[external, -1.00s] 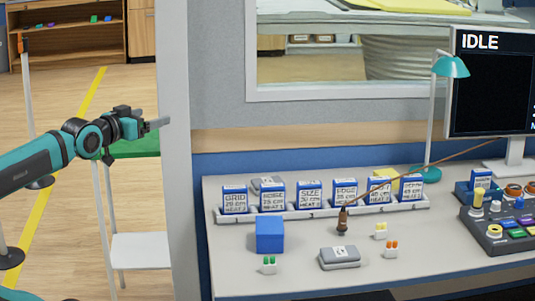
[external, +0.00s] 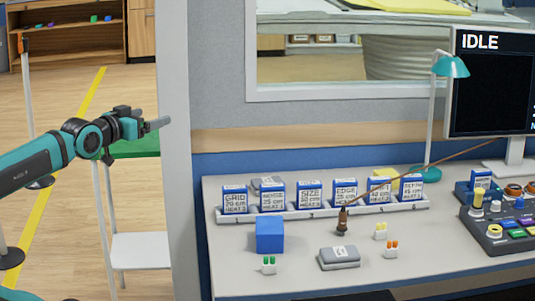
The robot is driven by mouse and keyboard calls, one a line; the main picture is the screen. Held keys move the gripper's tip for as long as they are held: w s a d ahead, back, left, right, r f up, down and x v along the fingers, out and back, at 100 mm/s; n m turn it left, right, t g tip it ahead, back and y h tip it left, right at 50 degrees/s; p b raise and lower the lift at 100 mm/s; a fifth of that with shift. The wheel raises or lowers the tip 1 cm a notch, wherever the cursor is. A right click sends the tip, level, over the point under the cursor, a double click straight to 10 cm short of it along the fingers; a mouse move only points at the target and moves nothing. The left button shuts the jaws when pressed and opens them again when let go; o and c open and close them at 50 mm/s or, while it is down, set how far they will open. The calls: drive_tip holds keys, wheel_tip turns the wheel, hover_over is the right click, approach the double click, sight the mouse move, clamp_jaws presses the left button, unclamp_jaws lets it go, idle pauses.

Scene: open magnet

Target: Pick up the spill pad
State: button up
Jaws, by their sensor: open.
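My gripper (external: 158,123) is open and empty at the left, level in the air beside the edge of the grey wall. It is far from the desk on the right. I cannot tell for sure which thing is the spill pad. A flat grey item (external: 339,258) lies at the front of the desk, and a similar grey one (external: 268,184) is partly hidden behind the upright cards. A yellow item (external: 383,178) is also partly hidden behind the cards. A green surface (external: 136,148) sits on a white stand just below my gripper.
The desk (external: 300,270) holds a row of blue-edged cards (external: 310,194), a blue cube (external: 270,234), small coloured pegs (external: 391,249), a dark bottle-like item (external: 343,221), a lamp (external: 450,66), a monitor and a control panel (external: 500,230). The wall (external: 175,180) stands between my gripper and the desk.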

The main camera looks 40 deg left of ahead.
drive_tip(key=n+g, duration=1.7)
drive_tip(key=n, duration=1.2)
hover_over(268, 179)
wheel_tip(268, 179, down, 16)
wheel_tip(268, 179, down, 17)
drive_tip(key=shift+s+r, duration=0.1)
drive_tip(key=shift+r, duration=0.05)
drive_tip(key=c, duration=1.1)
drive_tip(key=shift+o, duration=0.2)
drive_tip(key=shift+r, duration=0.15)
